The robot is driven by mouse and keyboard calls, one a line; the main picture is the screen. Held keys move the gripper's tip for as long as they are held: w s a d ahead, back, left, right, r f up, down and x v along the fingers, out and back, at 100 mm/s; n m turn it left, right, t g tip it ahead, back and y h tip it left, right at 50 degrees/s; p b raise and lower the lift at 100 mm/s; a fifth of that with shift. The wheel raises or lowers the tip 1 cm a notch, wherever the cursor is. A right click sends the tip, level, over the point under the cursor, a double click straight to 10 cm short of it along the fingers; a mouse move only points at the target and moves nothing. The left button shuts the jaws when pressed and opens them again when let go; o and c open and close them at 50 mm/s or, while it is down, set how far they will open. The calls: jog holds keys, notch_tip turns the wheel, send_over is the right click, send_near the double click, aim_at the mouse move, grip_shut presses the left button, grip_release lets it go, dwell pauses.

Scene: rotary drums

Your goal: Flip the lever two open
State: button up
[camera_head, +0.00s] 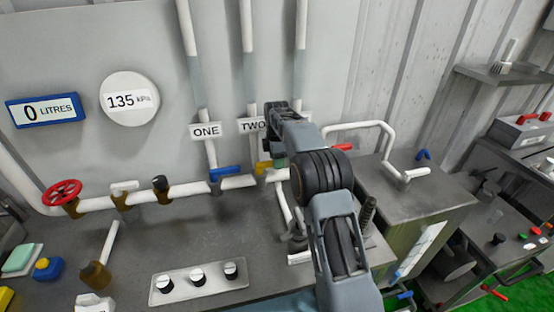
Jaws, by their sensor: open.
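The label TWO (252,126) is on the grey wall panel, partly covered by my arm. Below it a yellow lever (263,168) sits on the white pipework beneath the second vertical pipe. My arm covers the area just right of it, so its full length and angle are hard to tell. My gripper (275,108) is at the far end of my arm, in front of the panel beside the TWO label and above the yellow lever. It is open, appears empty, and looks apart from the lever. Its fingertips are small and dark, partly hidden.
A blue lever (224,173) sits under the label ONE (205,131), close left of the yellow one. A red valve wheel (62,193) is at the left. A knob panel (198,278) lies on the bench. A white pipe with a red handle (342,147) stands at the right.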

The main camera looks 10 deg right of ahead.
jog(key=shift+c, duration=0.2)
grip_shut()
dwell(0.3)
